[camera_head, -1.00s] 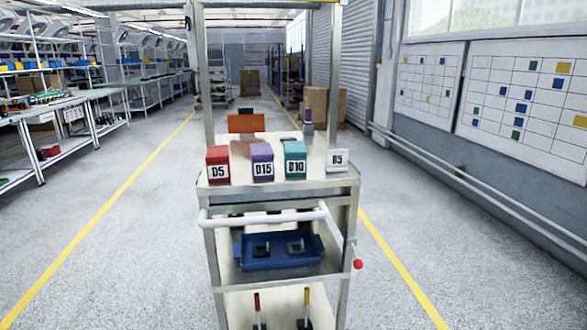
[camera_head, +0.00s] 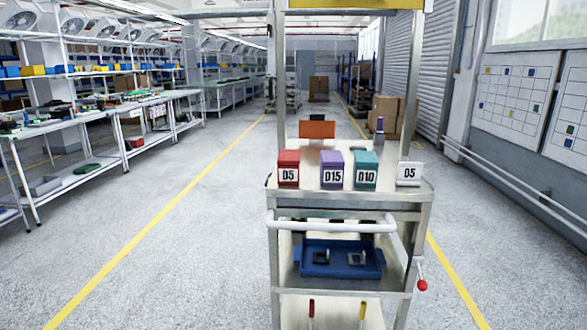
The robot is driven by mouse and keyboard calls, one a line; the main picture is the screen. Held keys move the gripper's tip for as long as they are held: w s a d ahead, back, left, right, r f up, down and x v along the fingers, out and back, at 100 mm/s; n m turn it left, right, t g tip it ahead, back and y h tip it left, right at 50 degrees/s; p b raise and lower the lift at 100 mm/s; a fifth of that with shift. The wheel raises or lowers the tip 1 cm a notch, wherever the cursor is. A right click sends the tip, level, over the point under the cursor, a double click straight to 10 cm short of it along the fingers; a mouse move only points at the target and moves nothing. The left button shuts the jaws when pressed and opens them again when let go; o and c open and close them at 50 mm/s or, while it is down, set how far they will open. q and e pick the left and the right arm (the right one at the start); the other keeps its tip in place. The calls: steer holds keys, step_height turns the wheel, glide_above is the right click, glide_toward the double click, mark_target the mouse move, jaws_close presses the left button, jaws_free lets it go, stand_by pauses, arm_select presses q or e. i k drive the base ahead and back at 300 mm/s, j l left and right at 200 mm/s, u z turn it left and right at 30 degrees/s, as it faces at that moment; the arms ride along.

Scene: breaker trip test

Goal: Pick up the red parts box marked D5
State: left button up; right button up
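The red parts box (camera_head: 288,168) marked D5 stands upright at the left of the cart's top shelf (camera_head: 310,203). To its right stand a purple box (camera_head: 332,170) marked D15 and a teal box (camera_head: 366,170) marked D10. Neither of my grippers shows in the head view.
The metal cart has a white front handle (camera_head: 331,227) and a blue tray (camera_head: 340,270) on a lower shelf. An orange block (camera_head: 317,130) stands behind the boxes. Workbenches (camera_head: 75,150) line the left. The floor (camera_head: 170,265) left of the cart is clear.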

mark_target(289, 160)
steer(key=i+j+z, duration=0.45)
steer(key=j, duration=0.3)
steer(key=i+j+z, duration=0.25)
steer(key=j, duration=0.2)
